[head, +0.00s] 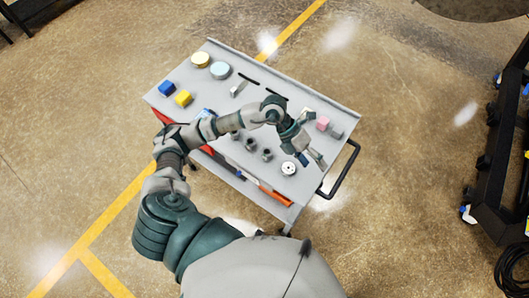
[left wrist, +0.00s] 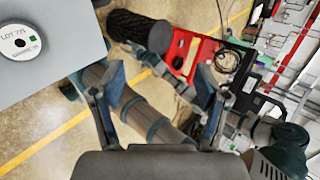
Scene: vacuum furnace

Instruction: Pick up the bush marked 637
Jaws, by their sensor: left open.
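Several small dark grey cylindrical parts stand on the grey cart top in the head view, one of them (head: 250,144) just below my left forearm. They may be bushes, but no 637 mark is readable, so I cannot tell which one it is. My left gripper (head: 313,140) is open and empty above the right part of the cart, to the right of these parts. In the left wrist view the open fingers (left wrist: 160,82) have nothing between them, and the cart top is at the upper left. My right gripper is not in view.

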